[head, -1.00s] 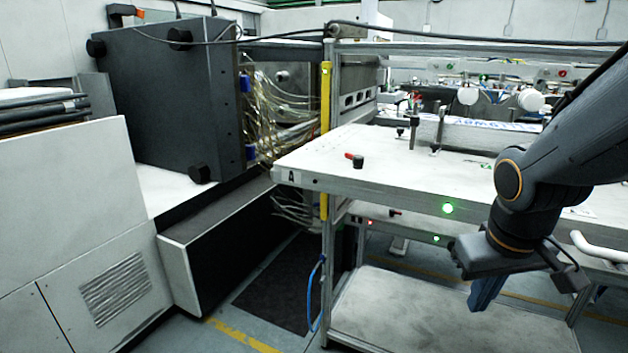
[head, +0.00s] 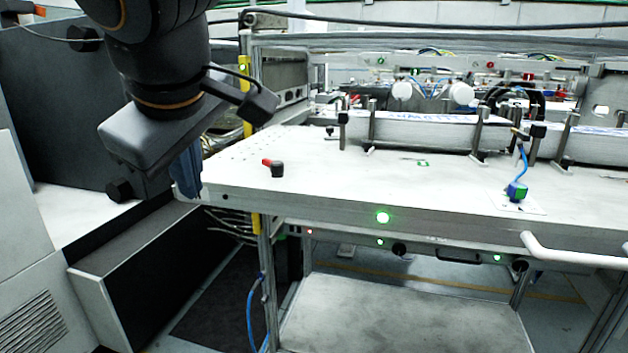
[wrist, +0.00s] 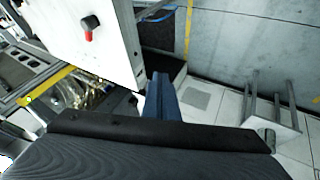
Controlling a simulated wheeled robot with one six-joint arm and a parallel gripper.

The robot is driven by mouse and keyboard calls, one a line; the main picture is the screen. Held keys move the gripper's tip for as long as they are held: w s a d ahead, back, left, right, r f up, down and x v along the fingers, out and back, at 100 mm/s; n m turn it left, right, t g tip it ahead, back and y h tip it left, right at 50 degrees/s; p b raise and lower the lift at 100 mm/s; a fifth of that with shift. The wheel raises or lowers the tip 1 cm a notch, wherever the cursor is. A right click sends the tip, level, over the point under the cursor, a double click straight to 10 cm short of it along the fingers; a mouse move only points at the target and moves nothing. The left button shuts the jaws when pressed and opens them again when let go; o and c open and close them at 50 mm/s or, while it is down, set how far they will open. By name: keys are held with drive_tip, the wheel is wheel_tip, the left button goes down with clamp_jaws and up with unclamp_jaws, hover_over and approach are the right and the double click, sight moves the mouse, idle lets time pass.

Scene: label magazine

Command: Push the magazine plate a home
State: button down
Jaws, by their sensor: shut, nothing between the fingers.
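The magazine plate a (head: 320,180) is the large white slab on the metal frame, with a green light on its front edge. In the wrist view it shows at the upper left (wrist: 65,25). My gripper (head: 187,178) is shut and empty, pointing down at the plate's left front corner. It hides the corner's end, including the spot of the "A" label. In the wrist view the blue fingers (wrist: 162,95) lie just beside the plate's edge; I cannot tell whether they touch it.
A red and black knob (head: 275,169) stands on the plate near its left end. Label stacks (head: 430,131) between metal posts stand at its back. A white handle (head: 570,252) sticks out at the front right. A dark machine (head: 50,110) stands close on the left.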

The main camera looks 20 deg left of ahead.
sight(211, 199)
drive_tip(key=shift+w+a+f+p, duration=0.6)
drive_tip(key=shift+w+f, duration=0.65)
drive_tip(key=shift+w, duration=0.15)
drive_tip(key=shift+w+a+f+p, duration=0.55)
drive_tip(key=shift+w+f, duration=0.65)
drive_tip(key=shift+w, duration=0.15)
drive_tip(key=shift+w+a+f+p, duration=0.6)
drive_tip(key=shift+w+f, duration=0.65)
drive_tip(key=shift+w, duration=0.15)
